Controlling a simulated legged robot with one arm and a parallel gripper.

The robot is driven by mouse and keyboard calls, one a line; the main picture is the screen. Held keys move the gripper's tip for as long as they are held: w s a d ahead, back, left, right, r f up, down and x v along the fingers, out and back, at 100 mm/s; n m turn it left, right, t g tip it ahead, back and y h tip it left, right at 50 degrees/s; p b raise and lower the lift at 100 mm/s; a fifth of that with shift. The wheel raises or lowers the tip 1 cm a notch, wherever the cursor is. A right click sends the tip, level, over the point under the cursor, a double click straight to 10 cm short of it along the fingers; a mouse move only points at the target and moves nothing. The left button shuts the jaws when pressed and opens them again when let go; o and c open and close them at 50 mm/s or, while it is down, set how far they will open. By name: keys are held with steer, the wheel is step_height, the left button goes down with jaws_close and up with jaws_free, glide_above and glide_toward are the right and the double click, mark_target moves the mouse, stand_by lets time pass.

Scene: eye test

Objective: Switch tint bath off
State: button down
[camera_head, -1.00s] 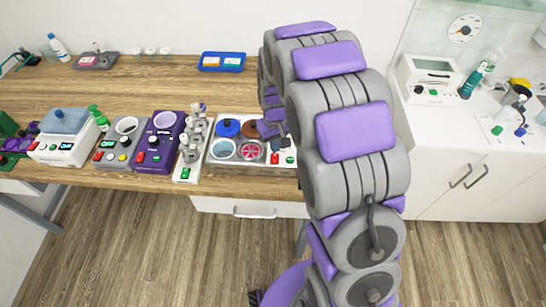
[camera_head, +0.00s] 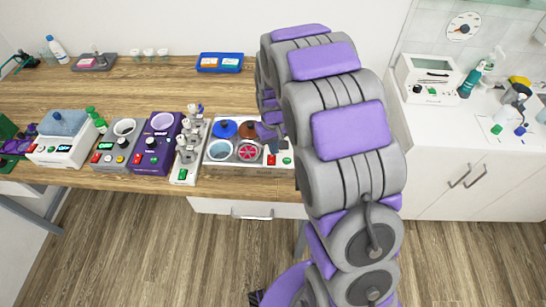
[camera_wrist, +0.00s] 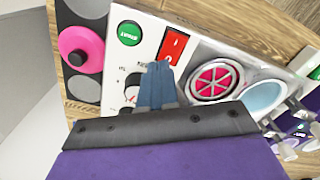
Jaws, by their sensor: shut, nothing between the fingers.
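The tint bath, which I take to be the white unit with several round wells (camera_head: 210,165), stands at the table's front edge in the head view. Its wells have blue and brown lids, a pale blue pool and a pink insert. In the wrist view its panel has a red rocker switch (camera_wrist: 173,46), a green START button (camera_wrist: 130,33) and a dial (camera_wrist: 131,86), partly hidden by my gripper. My gripper (camera_wrist: 158,70) is shut and empty, its tips just below the red switch in the picture. I cannot tell whether they touch the panel.
A dark plate with a pink knob (camera_wrist: 80,48) lies beside the bath. A white unit with grey bottles (camera_head: 187,155), a purple unit (camera_head: 155,150) and a grey unit (camera_head: 118,145) stand left. A blue tray (camera_head: 219,71) lies behind; the wood between is mostly clear.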

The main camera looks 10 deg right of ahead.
mark_target(270, 155)
steer(key=shift+a+r+p, duration=0.3)
steer(key=shift+r+p, duration=0.05)
steer(key=shift+r, duration=0.45)
steer(key=shift+a+r+p, duration=0.3)
steer(key=shift+r, duration=0.45)
step_height(270, 155, up, 4)
steer(key=shift+d+f+p, duration=0.15)
steer(key=shift+p, duration=0.6)
steer(key=s+r, duration=0.3)
steer(key=s, duration=0.8)
steer(key=s+r+m+g, duration=0.1)
steer(key=s+r, duration=0.3)
steer(key=s, duration=0.8)
steer(key=s+r+m, duration=0.1)
steer(key=s+r, duration=0.3)
steer(key=s, duration=0.7)
steer(key=shift+s+r+g, duration=0.15)
steer(key=shift+r+g, duration=0.05)
steer(key=shift+g, duration=0.2)
